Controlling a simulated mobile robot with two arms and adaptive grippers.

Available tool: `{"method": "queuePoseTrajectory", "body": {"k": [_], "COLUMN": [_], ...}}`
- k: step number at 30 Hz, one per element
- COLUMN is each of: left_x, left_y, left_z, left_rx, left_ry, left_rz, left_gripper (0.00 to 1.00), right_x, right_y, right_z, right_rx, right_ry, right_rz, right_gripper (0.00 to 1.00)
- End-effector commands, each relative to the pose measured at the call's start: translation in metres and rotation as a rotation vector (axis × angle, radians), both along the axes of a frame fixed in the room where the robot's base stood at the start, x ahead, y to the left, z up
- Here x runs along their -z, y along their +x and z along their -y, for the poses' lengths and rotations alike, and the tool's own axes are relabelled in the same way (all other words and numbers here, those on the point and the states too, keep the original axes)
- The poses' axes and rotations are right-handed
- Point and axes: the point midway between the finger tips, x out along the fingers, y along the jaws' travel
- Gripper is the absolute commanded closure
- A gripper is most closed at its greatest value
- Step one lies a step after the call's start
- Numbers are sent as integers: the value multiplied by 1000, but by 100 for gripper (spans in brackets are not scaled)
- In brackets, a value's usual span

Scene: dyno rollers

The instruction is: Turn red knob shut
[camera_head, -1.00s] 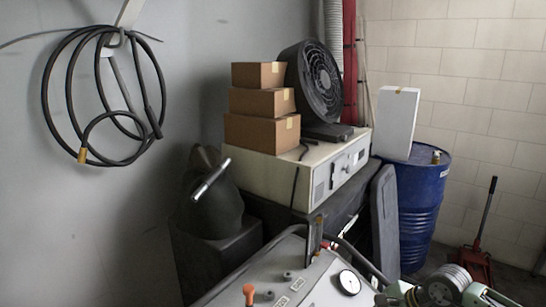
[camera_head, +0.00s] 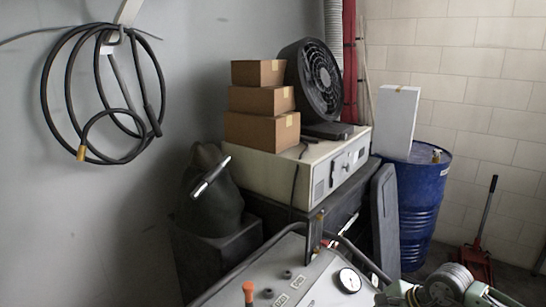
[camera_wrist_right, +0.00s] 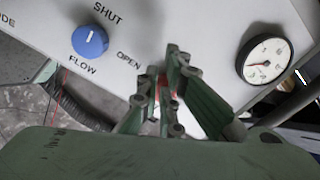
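In the right wrist view a bit of red (camera_wrist_right: 164,84), probably the red knob, shows between the fingertips of my right gripper (camera_wrist_right: 164,78). The fingers stand close together over the pale panel and hide most of it. I cannot tell whether they touch it. A blue knob (camera_wrist_right: 89,41), with SHUT, OPEN and FLOW printed around it, is to the left. In the head view an orange-red knob (camera_head: 248,292) stands at the panel's bottom edge; I cannot tell if it is the same one. My left gripper is out of view.
A round gauge (camera_wrist_right: 266,59) is right of my right gripper, and shows in the head view too (camera_head: 348,280). A dark bar frames the panel (camera_head: 322,291). Behind are a beige cabinet (camera_head: 262,172) with boxes and a fan, and a blue drum (camera_head: 424,210).

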Motion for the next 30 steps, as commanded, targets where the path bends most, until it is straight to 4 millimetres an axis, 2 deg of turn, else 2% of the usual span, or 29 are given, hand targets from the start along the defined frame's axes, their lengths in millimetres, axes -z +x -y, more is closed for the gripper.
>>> {"method": "queuePoseTrajectory", "body": {"k": [1, 4, 8, 19, 30], "left_x": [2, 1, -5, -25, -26], "left_y": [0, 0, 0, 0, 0], "left_z": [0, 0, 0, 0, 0], "left_rx": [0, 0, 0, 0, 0], "left_ry": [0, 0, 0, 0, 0], "left_rz": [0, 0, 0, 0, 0], "left_gripper": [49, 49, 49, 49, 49], "right_x": [12, 9, 0, -43, -47], "right_y": [-11, -12, -14, -23, -24], "right_z": [-11, -11, -7, 14, 15], "right_rx": [-17, -16, -16, -9, -9], "right_ry": [8, 8, 8, 3, 7], "right_rz": [-33, -32, -31, -19, -15], "right_gripper": [100, 100, 100, 100, 100]}}
